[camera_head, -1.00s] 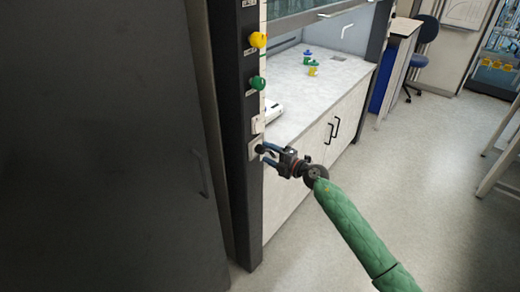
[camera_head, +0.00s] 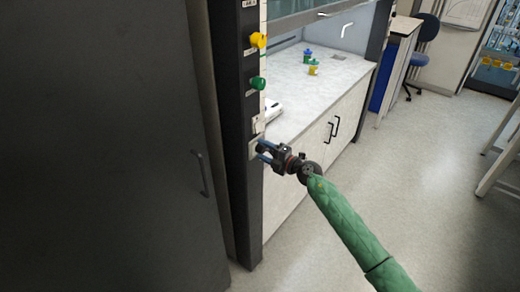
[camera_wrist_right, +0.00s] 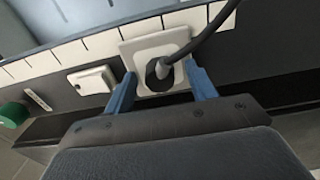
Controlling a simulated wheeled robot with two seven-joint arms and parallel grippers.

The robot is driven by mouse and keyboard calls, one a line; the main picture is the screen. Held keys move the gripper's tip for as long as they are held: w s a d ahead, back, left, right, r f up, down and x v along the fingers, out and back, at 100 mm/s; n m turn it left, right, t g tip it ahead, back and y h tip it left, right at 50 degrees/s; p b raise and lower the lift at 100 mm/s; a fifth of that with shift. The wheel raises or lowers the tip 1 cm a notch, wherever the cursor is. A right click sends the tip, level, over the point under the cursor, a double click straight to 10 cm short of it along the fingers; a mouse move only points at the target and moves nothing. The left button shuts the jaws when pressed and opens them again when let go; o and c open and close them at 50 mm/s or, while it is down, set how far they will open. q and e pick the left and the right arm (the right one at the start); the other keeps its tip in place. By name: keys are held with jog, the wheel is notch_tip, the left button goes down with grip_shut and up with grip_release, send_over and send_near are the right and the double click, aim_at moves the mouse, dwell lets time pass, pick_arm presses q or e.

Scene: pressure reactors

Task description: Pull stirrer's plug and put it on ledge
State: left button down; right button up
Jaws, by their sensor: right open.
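The stirrer's plug (camera_wrist_right: 162,70) is dark and round with a grey cable. It sits in a white wall socket (camera_wrist_right: 150,45) on the dark post, seen in the right wrist view. My right gripper (camera_wrist_right: 161,88) is open, with one blue finger on each side of the plug. I cannot tell whether the fingers touch it. In the head view my right gripper (camera_head: 261,151) is at the post, and the plug is mostly hidden there. The ledge (camera_head: 305,85) seems to be the pale counter inside the hood. My left gripper is not in view.
A yellow knob (camera_head: 258,40) and a green knob (camera_head: 257,84) stick out of the post above the socket. A white switch (camera_wrist_right: 92,80) is beside the socket. Small green and yellow items (camera_head: 312,68) stand far back on the counter.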

jog(key=shift+p, duration=0.3)
pick_arm(q)
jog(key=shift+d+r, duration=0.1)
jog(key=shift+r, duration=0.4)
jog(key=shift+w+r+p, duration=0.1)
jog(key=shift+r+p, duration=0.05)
jog(key=shift+p, duration=0.2)
dwell(0.3)
